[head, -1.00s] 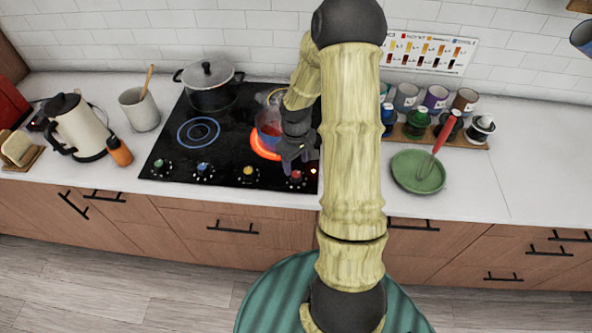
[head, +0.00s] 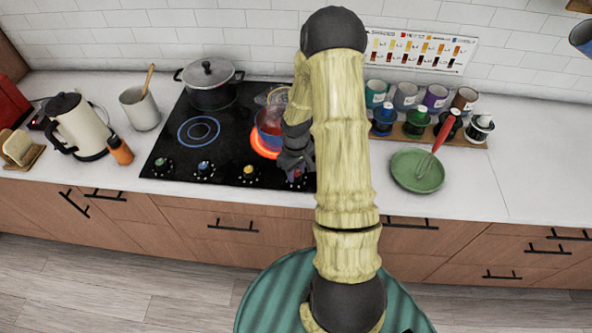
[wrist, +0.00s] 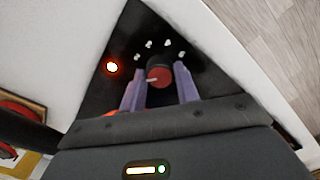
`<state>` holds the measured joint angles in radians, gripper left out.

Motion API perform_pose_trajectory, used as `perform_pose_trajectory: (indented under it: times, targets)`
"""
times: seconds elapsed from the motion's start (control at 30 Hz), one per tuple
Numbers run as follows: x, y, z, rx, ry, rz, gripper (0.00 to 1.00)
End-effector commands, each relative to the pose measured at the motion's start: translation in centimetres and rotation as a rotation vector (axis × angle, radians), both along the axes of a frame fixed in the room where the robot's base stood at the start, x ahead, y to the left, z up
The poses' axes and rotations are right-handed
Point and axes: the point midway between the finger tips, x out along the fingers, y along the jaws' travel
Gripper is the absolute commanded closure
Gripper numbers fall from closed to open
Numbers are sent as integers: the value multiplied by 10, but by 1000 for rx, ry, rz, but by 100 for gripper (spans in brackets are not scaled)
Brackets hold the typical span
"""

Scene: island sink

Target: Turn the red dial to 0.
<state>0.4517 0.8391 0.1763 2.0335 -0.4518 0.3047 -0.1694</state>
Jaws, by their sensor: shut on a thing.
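The red dial (wrist: 158,76) sits on the black stove's front panel, with white marks around its far side in the wrist view. Its white pointer line points left in that view, away from those marks. My gripper (wrist: 160,67) has its two purple fingers on either side of the dial and is shut on it. In the head view my gripper (head: 297,173) is at the stove's front right corner and mostly hides the dial. A red indicator light (wrist: 111,67) glows left of the dial.
A pot with red contents (head: 269,124) stands on the glowing orange burner (head: 259,142), close behind my gripper. A lidded black pot (head: 209,84) is at the back left. The counter between stove and plate is clear.

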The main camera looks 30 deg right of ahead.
Motion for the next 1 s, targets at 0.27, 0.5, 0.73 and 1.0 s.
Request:
perform_pose_trajectory:
  times: [0.27, 0.5, 0.73, 1.0]
  targets:
    - [0, 0, 1, 0, 0, 29, 92]
    - [0, 0, 1, 1, 1, 135, 92]
    - [0, 0, 2, 1, 1, 304, 92]
    - [0, 0, 2, 1, 1, 522, 92]
